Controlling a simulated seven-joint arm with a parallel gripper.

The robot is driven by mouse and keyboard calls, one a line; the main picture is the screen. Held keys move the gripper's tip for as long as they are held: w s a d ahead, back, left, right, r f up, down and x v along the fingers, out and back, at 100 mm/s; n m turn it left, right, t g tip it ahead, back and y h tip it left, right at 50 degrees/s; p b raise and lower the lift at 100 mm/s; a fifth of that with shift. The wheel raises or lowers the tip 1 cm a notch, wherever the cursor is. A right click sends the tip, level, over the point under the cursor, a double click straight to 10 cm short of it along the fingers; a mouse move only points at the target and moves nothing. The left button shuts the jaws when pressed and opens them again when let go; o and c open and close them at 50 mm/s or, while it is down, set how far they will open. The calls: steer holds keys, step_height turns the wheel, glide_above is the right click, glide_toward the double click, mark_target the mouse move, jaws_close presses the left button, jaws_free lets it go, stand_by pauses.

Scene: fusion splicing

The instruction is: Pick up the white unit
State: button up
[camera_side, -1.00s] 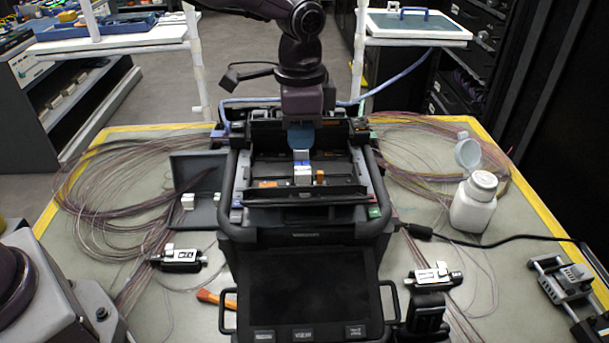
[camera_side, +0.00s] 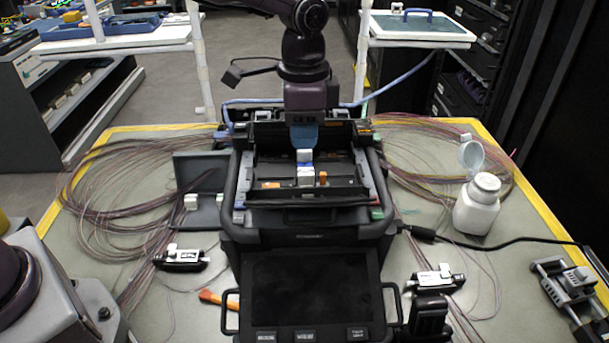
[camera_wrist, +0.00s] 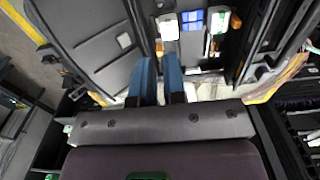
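Two small white blocks sit inside the black splicer (camera_side: 312,240): a rear one (camera_side: 304,155) just below my fingertips and a front one (camera_side: 305,179). I cannot tell which is the white unit. In the wrist view, a white piece (camera_wrist: 168,27) lies ahead of the fingertips, left of a blue piece (camera_wrist: 192,20), with another white piece (camera_wrist: 217,20) to the right. My gripper (camera_side: 304,147) points down over the splicer. Its blue fingers (camera_wrist: 158,62) stand a narrow gap apart, with nothing visible between them. Contact with the rear block cannot be told.
A grey tray (camera_side: 212,211) with small white blocks stands left of the splicer. A white bottle (camera_side: 477,208) with its lid open stands right. Small black-and-white holders (camera_side: 180,258) (camera_side: 436,279) flank the front. Fibre coils (camera_side: 105,190) cover the left mat. Splicer walls closely surround my fingers.

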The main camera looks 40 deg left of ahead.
steer(key=o, duration=0.4)
step_height(320, 180, up, 5)
steer(key=a, duration=0.1)
glide_above(303, 170)
steer(key=f, duration=0.8)
steer(key=shift+s, duration=0.2)
steer(key=shift+w+f, duration=0.15)
steer(key=shift+f, duration=2.3)
